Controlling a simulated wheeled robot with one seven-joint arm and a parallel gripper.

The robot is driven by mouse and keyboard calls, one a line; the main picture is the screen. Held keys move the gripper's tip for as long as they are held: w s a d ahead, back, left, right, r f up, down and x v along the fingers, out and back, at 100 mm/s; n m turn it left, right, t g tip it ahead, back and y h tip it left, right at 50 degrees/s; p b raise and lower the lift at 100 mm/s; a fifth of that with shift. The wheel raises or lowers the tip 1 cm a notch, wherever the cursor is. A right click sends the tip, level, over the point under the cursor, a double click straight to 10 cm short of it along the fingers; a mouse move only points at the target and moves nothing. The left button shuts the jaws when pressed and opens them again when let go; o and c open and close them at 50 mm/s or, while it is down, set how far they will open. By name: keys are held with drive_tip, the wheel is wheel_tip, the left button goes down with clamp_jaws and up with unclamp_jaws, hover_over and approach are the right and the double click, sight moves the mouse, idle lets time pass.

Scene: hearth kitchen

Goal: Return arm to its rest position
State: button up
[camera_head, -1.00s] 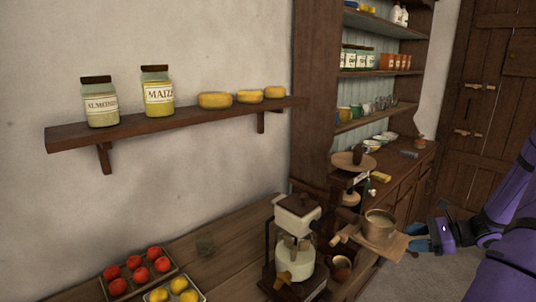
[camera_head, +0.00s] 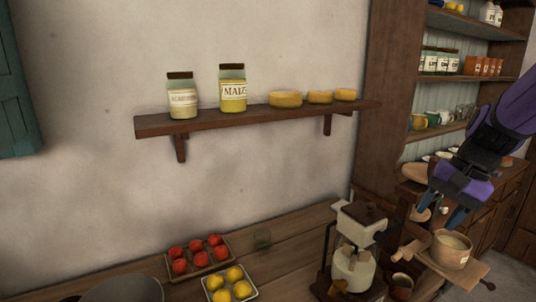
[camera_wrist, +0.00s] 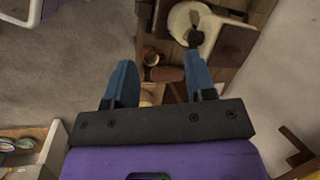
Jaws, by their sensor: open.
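My gripper (camera_head: 441,213) is at the right of the head view, at the end of my purple arm. Its two blue fingers point down and are apart, with nothing seen between them. In the head view it shows just above and left of a pot (camera_head: 452,250) on a wooden board. In the wrist view my gripper (camera_wrist: 160,88) is open, its blue fingers spread.
A grinder-like device (camera_head: 355,250) stands on the wooden counter (camera_head: 290,238). A tray of red fruit (camera_head: 200,257) and a tray of yellow fruit (camera_head: 230,285) lie left of it. A wall shelf (camera_head: 250,118) holds jars and yellow rounds. A tall cupboard (camera_head: 388,110) stands at the right.

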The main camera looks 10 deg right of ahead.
drive_tip(key=s+a+r+n+t+h, duration=0.3)
drive_tip(key=s+a+r+n+t, duration=0.1)
drive_tip(key=s+a+r+n, duration=0.4)
drive_tip(key=s+r, duration=0.1)
drive_tip(key=s, duration=0.1)
drive_tip(key=shift+s+n+h, duration=0.4)
